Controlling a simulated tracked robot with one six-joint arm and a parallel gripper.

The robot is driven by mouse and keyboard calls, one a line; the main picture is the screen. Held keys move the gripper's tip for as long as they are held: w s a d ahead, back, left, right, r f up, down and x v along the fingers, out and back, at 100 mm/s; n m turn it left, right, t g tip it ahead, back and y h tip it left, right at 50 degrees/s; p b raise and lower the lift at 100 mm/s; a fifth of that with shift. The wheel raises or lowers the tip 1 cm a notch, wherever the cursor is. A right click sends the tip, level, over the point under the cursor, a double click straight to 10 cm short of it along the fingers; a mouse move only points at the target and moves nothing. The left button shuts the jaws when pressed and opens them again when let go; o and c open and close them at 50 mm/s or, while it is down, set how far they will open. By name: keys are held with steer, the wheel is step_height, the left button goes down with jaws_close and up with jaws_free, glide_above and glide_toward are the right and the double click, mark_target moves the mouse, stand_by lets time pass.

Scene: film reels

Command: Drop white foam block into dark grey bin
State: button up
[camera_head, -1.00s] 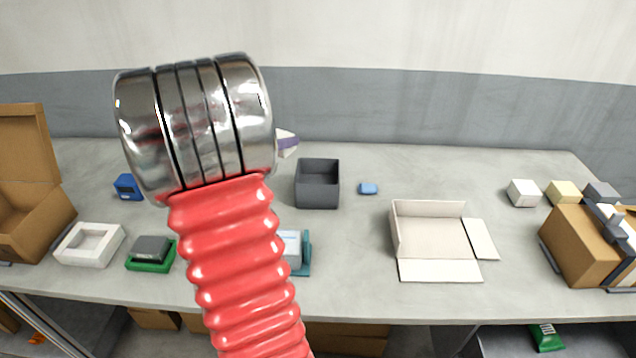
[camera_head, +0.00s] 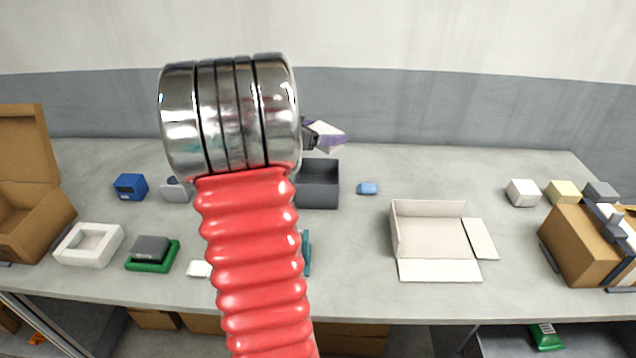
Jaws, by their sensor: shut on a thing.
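The dark grey bin (camera_head: 318,196) is an open box near the middle of the table, partly hidden on its left by my arm. My gripper (camera_head: 316,137) shows only in part, just right of my metal wrist, above and behind the bin in the picture. It is shut on a white and purple thing (camera_head: 330,137), clear of the table; I cannot tell whether this is a foam block. A white block (camera_head: 523,193) sits at the right, beside a yellow block (camera_head: 563,192) and a grey block (camera_head: 601,192).
A small blue item (camera_head: 368,188) lies right of the bin. An open pale box (camera_head: 432,238) is farther right, and a cardboard box (camera_head: 580,247) at the right edge. A white tray (camera_head: 72,259), green item (camera_head: 150,266) and blue box (camera_head: 130,186) lie left.

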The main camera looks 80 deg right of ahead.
mark_target(322, 148)
steer(key=shift+f, duration=2.75)
steer(key=o, duration=1.1)
steer(key=shift+a+r, duration=0.1)
steer(key=v, duration=1.3)
steer(key=shift+w+a, duration=0.15)
steer(key=shift+w, duration=0.05)
steer(key=shift+r, duration=0.15)
